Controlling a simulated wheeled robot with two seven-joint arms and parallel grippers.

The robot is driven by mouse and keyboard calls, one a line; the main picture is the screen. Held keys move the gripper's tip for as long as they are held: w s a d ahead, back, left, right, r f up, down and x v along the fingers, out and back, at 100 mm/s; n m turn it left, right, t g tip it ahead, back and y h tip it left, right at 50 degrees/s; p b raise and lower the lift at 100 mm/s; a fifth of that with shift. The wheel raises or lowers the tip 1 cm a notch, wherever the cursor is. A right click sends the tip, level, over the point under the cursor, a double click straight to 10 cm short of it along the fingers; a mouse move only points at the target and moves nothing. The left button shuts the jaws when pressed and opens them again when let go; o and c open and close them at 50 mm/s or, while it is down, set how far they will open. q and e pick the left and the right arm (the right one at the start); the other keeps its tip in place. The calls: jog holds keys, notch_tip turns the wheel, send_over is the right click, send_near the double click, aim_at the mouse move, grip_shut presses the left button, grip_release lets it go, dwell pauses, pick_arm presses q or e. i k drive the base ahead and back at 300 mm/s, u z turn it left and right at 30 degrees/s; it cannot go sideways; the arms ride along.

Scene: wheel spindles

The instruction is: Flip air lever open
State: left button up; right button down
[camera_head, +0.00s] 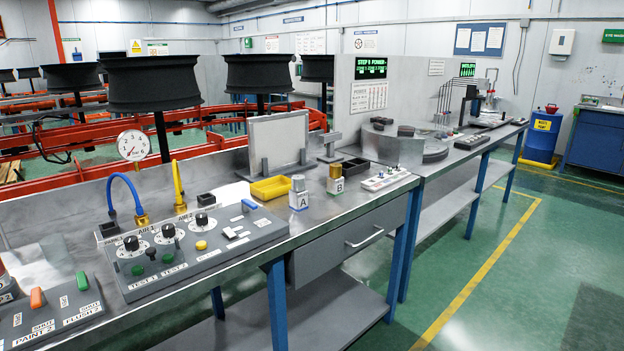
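A grey control panel (195,248) lies on the metal workbench at the left. It carries several black round knobs, green buttons, a yellow button (201,245) and a blue lever or switch (249,205). Small labels along its back edge seem to read AIR, but they are hard to read. Neither of my grippers is in view.
A second panel (58,312) with orange and green switches sits at the lower left. Green floor at the right is clear.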

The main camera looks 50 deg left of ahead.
aim_at(246, 204)
jog(key=i, duration=2.45)
jog(key=u, duration=4)
